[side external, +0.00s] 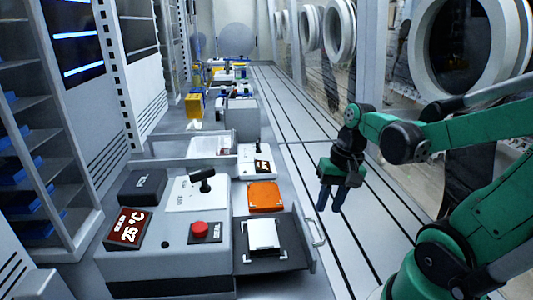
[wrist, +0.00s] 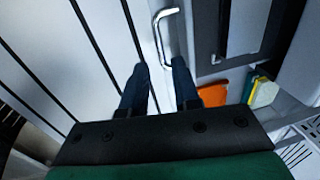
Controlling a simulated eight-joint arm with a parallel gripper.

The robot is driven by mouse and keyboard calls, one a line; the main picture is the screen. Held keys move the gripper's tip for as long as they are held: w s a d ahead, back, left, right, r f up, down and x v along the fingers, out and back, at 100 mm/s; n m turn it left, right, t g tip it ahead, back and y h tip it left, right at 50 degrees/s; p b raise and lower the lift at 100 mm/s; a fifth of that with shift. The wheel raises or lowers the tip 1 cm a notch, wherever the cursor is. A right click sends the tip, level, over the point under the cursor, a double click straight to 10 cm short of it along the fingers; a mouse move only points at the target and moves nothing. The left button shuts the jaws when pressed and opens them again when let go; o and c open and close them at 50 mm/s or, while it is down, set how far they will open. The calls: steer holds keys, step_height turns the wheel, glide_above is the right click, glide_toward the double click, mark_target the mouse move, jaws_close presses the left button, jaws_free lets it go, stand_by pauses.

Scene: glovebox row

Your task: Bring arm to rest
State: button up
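My green and black arm (side external: 470,130) reaches in from the right. My gripper (side external: 331,205) hangs over the grooved grey floor, right of the pulled-out drawer. Its two dark blue fingers point down, apart and with nothing between them. In the wrist view my gripper (wrist: 161,72) also shows a gap between its fingers, with the metal drawer handle (wrist: 166,38) beyond the tips. The fingers appear apart from the handle.
The drawer (side external: 288,262) stands open with a white and black item (side external: 263,236) in it. An orange block (side external: 265,196) lies behind it. The console (side external: 165,255) has a red button (side external: 200,230), a black lever (side external: 203,181) and a 25 °C display (side external: 129,228). The grooved floor (side external: 300,125) is clear.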

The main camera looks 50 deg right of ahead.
steer(key=shift+r, duration=0.15)
steer(key=w+a+r+n+t+h, duration=0.1)
steer(key=w+a+r+n+t, duration=0.3)
steer(key=a+n, duration=0.5)
steer(key=w+t, duration=0.1)
steer(key=w, duration=0.1)
steer(key=shift+w+a+t, duration=0.3)
steer(key=shift+a+t, duration=0.05)
steer(key=shift+t, duration=0.05)
